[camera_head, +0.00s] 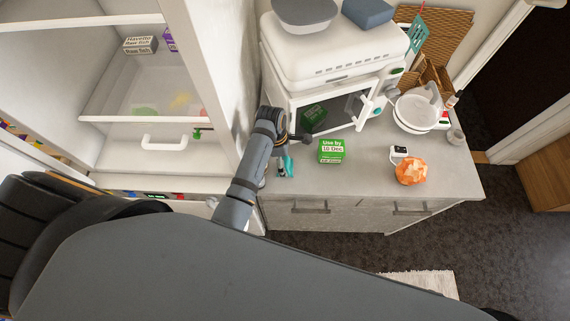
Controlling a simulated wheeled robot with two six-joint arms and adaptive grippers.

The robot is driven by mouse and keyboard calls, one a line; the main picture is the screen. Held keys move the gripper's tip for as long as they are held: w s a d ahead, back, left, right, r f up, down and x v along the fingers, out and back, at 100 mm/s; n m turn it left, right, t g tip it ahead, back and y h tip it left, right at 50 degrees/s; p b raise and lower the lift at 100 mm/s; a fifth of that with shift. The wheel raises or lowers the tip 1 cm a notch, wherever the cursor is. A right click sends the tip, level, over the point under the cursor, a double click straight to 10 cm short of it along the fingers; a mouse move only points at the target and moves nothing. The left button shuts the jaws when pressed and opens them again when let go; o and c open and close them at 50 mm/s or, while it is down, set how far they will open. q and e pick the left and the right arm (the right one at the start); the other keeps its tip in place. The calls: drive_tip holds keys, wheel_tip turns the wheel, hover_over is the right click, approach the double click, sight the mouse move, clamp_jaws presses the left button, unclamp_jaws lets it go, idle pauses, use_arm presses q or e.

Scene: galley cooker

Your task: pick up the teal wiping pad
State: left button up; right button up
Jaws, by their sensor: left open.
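A small teal thing (288,165), which looks like the wiping pad, lies on the counter at its left end, close to the cabinet side. My left gripper (298,139) is open, just above and beside the teal thing in the picture, in front of the white cooker. I see nothing between its fingers. Whether it touches the pad I cannot tell. My right gripper is not in view.
A green "Use by" box (331,151), an orange faceted lump (410,171) and a small white device (399,151) stand on the counter (365,185). The white cooker (335,55) has its door open. White bowls (415,112) stand at right. An open fridge (150,90) is at left.

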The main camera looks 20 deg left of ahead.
use_arm(q)
drive_tip(key=shift+d+f, duration=0.1)
drive_tip(key=shift+f, duration=1.1)
drive_tip(key=c, duration=1.2)
drive_tip(key=shift+c, duration=0.3)
drive_tip(key=shift+w+r, duration=0.1)
drive_tip(key=shift+r, duration=0.05)
